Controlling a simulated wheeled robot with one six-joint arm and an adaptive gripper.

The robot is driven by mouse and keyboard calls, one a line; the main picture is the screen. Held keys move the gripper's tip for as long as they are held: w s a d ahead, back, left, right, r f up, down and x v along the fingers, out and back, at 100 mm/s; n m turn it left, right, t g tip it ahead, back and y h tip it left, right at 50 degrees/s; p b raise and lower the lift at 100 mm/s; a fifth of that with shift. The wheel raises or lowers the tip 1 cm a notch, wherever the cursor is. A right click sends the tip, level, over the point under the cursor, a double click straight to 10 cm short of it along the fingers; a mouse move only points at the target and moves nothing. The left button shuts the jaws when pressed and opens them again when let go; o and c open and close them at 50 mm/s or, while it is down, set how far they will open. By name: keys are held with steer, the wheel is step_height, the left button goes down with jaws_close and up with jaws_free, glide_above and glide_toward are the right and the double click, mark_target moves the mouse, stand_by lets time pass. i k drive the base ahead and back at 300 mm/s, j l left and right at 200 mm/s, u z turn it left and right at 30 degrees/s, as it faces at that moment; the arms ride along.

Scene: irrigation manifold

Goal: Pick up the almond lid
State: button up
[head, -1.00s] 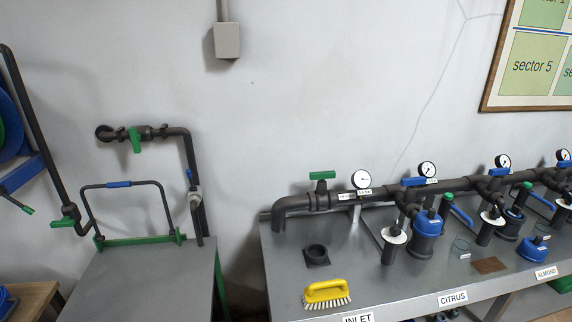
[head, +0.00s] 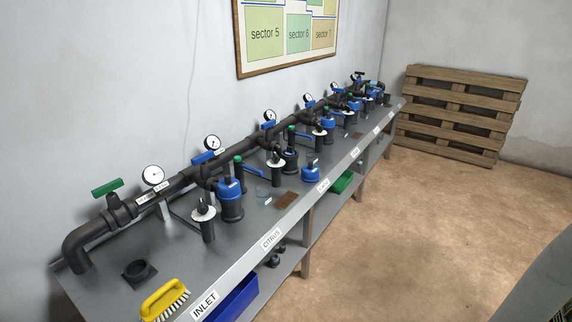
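A blue lid with a short knob (head: 311,174) sits on the grey bench top near its front edge. It is by the third front label (head: 323,186), too small to read now; in the earlier head view the label by this lid reads ALMOND. Just behind it, to the left, stands a dark filter housing (head: 290,160) with no blue lid visible on it. The neighbouring housing to the left wears a blue lid (head: 229,189). My gripper is not in view.
The long bench (head: 110,294) runs along the wall, with pipe, gauges and several housings. A yellow brush (head: 164,300), black square fitting (head: 139,272) and brown pad (head: 286,200) lie on it. Brown floor (head: 400,210) in front is open. A pallet (head: 458,113) leans at the back.

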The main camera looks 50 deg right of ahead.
mark_target(310, 173)
steer(key=z, duration=1.25)
steer(key=i, duration=0.15)
steer(key=i+l+u, duration=0.15)
steer(key=i+l, duration=0.2)
steer(key=i, duration=0.25)
steer(key=i+l+u, duration=0.2)
steer(key=i+l, duration=0.25)
steer(key=i, duration=0.15)
steer(key=k+u, duration=0.15)
steer(key=u, duration=1.1)
steer(key=i+l+z, duration=0.1)
steer(key=z, duration=0.2)
